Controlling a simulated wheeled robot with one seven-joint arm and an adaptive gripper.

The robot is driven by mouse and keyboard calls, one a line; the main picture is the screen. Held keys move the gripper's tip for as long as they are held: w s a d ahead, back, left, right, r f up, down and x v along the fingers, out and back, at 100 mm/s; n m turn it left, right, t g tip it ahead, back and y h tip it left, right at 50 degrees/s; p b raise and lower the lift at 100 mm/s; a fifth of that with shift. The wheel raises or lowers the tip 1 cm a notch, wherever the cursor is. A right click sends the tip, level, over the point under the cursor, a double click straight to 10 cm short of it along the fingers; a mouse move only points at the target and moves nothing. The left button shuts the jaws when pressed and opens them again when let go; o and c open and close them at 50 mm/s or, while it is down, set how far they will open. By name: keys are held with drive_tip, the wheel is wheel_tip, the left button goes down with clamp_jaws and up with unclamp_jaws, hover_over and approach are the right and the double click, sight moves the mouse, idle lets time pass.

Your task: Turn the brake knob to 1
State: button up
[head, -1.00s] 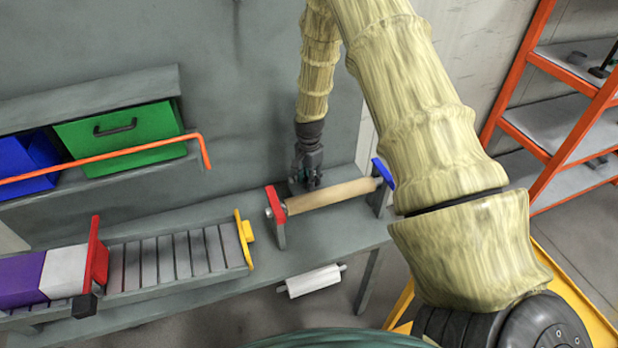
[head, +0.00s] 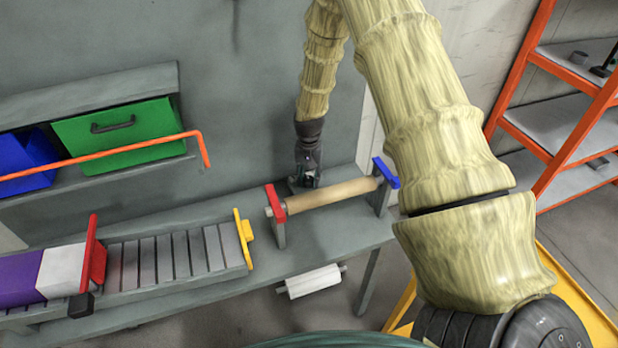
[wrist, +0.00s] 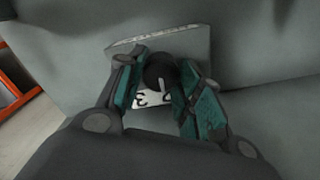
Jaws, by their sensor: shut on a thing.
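The brake knob (wrist: 160,69) is black and round, with a pale pointer mark on its front side. It sits between the two teal-padded fingers of my gripper (wrist: 160,92) in the wrist view, and the gripper is shut on it. A white dial plate (wrist: 142,101) with dark numerals shows below the knob; a 3 seems readable, and the rest is hidden by the fingers. In the head view my gripper (head: 307,181) points down at the back of the bench, behind the wooden roller, and hides the knob there.
The wooden roller (head: 332,194) has a red end bracket (head: 275,203) and a blue one (head: 385,172), close in front of my gripper. An orange bar (head: 110,155) crosses before the green drawer (head: 118,134). Orange shelving (head: 558,165) stands right.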

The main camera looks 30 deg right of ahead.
sight(309, 178)
drive_tip(key=n, duration=0.4)
drive_tip(key=shift+n, duration=2.3)
drive_tip(key=o, duration=1)
drive_tip(key=shift+o, duration=0.2)
drive_tip(key=shift+r, duration=0.1)
wheel_tip(309, 178, up, 12)
